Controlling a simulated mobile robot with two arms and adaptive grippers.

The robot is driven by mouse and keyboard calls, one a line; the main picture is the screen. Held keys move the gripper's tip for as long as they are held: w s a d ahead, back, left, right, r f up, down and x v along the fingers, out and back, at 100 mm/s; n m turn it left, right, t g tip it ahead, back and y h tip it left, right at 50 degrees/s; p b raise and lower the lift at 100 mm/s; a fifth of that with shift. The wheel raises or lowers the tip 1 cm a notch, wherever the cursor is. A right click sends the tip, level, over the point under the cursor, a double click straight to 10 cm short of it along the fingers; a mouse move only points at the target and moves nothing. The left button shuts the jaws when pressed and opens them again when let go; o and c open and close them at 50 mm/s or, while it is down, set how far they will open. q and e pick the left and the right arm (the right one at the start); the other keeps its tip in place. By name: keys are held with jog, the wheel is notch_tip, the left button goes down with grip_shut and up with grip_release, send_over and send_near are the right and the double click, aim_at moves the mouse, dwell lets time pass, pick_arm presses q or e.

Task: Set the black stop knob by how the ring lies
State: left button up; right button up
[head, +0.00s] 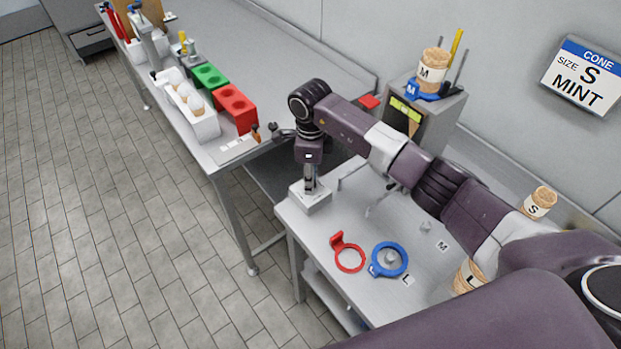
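A red ring (350,260) with an upright tab lies flat on the near table. Beside it a blue ring (403,262) lies around a grey peg (390,257), with its tab toward the lower left. My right gripper (309,190) points down at a white block (312,203) at the table's left corner. Its fingers are small and close together there; I cannot tell whether they grip anything. I cannot identify the black stop knob for certain; a dark knob-like piece (274,130) shows at the far bench's end. My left gripper is not in view.
A grey box (440,122) at the back bears a blue ring and a cork labelled M (433,66). Corks labelled S (539,203) and L (467,276) stand right. The wall sign (582,75) reads CONE SIZE S MINT. Red (235,105) and green (209,78) blocks line the far bench.

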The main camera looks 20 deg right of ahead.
grip_shut()
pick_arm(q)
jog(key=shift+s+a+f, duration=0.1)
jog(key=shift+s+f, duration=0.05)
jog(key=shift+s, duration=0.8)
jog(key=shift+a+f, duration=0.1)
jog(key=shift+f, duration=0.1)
pick_arm(e)
jog(key=shift+m, duration=0.3)
jog(key=shift+m+b, duration=0.3)
jog(key=shift+b, duration=0.1)
jog(key=shift+f+m+b, duration=0.1)
jog(key=shift+m+b, duration=0.55)
jog(key=shift+m, duration=0.45)
jog(key=m+b, duration=0.2)
jog(key=m, duration=0.3)
jog(key=m+b, duration=0.1)
jog(key=m, duration=0.4)
jog(key=shift+b, duration=0.35)
pick_arm(q)
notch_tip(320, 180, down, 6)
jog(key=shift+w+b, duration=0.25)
jog(key=shift+b, duration=0.15)
pick_arm(e)
jog(key=m, duration=0.4)
jog(key=shift+r+m, duration=0.2)
jog(key=shift+m, duration=0.1)
